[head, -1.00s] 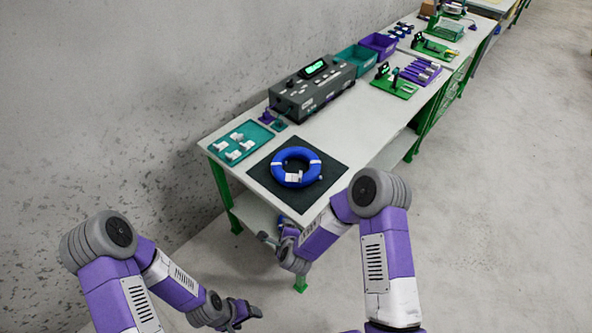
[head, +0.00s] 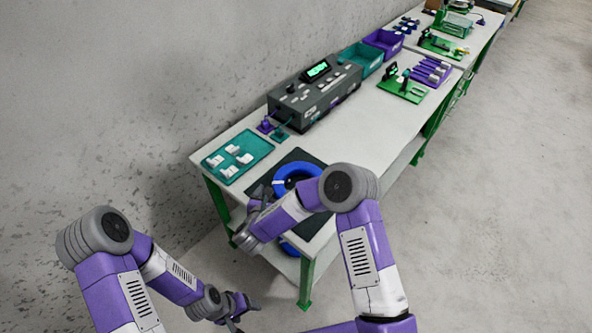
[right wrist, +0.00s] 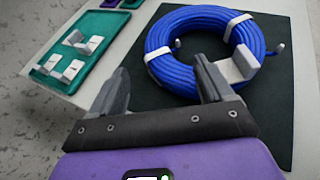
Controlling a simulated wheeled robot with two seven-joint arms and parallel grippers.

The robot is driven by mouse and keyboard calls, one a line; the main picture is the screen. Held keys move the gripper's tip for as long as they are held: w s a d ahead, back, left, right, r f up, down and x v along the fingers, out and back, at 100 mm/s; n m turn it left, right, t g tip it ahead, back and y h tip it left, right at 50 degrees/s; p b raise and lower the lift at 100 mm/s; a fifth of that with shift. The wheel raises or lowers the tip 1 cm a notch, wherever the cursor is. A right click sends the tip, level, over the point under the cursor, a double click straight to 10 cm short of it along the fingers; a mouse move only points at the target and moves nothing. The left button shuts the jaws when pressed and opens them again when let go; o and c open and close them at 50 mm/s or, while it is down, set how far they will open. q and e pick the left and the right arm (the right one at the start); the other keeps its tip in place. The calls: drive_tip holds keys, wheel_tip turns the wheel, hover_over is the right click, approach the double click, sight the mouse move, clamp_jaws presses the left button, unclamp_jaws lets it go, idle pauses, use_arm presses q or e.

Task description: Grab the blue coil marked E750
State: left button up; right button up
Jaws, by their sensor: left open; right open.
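A blue coil (head: 290,171) lies on a black mat (head: 298,156) at the table's near end, partly hidden by my right arm in the head view. In the right wrist view the coil (right wrist: 160,38) is a flat ring with white bands and a white tag (right wrist: 238,66); no marking is readable. My right gripper (head: 262,194) is open and empty over the near table edge. In the right wrist view its fingers (right wrist: 163,72) point at the coil's near left side, apparently short of it. My left gripper (head: 240,306) is open and empty, low and away from the table.
A teal tray (head: 238,156) with several white pieces sits left of the mat. A grey device (head: 315,95) with a green display stands behind. Another blue thing (head: 289,247) shows below the tabletop, partly hidden. Teal and purple bins stand farther back.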

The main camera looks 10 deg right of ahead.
sight(280, 176)
drive_tip(key=shift+w, duration=0.35)
drive_tip(key=shift+x, duration=0.95)
drive_tip(key=shift+b+x, duration=0.4)
drive_tip(key=shift+x, duration=2.3)
drive_tip(key=shift+r, duration=0.15)
drive_tip(key=c, duration=1.3)
drive_tip(key=shift+r, duration=0.1)
drive_tip(key=shift+c, duration=0.4)
